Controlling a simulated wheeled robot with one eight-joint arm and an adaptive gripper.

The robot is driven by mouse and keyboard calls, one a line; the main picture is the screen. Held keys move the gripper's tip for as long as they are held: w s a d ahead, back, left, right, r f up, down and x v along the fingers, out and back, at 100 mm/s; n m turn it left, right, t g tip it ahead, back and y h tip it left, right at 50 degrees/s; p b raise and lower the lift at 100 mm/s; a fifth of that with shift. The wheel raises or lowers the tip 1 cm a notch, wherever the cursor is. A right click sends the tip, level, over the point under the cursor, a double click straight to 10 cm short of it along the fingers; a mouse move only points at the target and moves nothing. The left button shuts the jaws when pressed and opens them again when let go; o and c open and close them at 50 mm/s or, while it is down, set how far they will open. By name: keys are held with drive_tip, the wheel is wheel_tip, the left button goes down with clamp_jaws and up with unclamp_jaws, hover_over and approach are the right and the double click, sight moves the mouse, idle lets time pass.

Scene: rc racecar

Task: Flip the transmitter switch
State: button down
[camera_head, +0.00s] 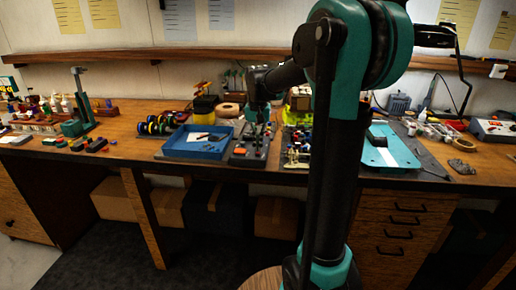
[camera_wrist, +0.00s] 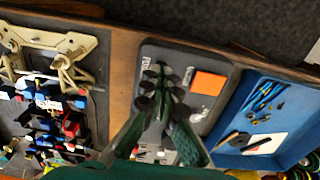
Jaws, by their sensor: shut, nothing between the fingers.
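The transmitter appears to be the dark grey box on the bench (camera_head: 240,160), between the blue tray and the metal parts. In the wrist view its dark top (camera_wrist: 215,66) carries partly readable white lettering and an orange square (camera_wrist: 209,83). My gripper (camera_wrist: 160,82) is shut and empty, its fingertips over the lettered part of the box, left of the orange square. I cannot tell whether the fingertips touch it. The fingers hide part of the panel, and I cannot make out the switch. In the head view my gripper (camera_head: 258,112) points down above the box.
The blue tray (camera_wrist: 299,143) with tools and a white card lies close beside the box. A beige bracket assembly (camera_wrist: 70,50) and several small coloured parts (camera_wrist: 55,125) crowd its other side. A teal tray (camera_head: 378,153) lies farther right on the bench.

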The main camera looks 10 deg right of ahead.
drive_tip(key=shift+f, duration=0.6)
drive_tip(key=shift+s+a+f+t, duration=0.1)
drive_tip(key=shift+s+f+t, duration=0.3)
drive_tip(key=shift+t, duration=0.3)
drive_tip(key=shift+s+f, duration=0.15)
drive_tip(key=shift+w+d, duration=0.25)
drive_tip(key=shift+w, duration=0.7)
drive_tip(key=shift+r, duration=0.2)
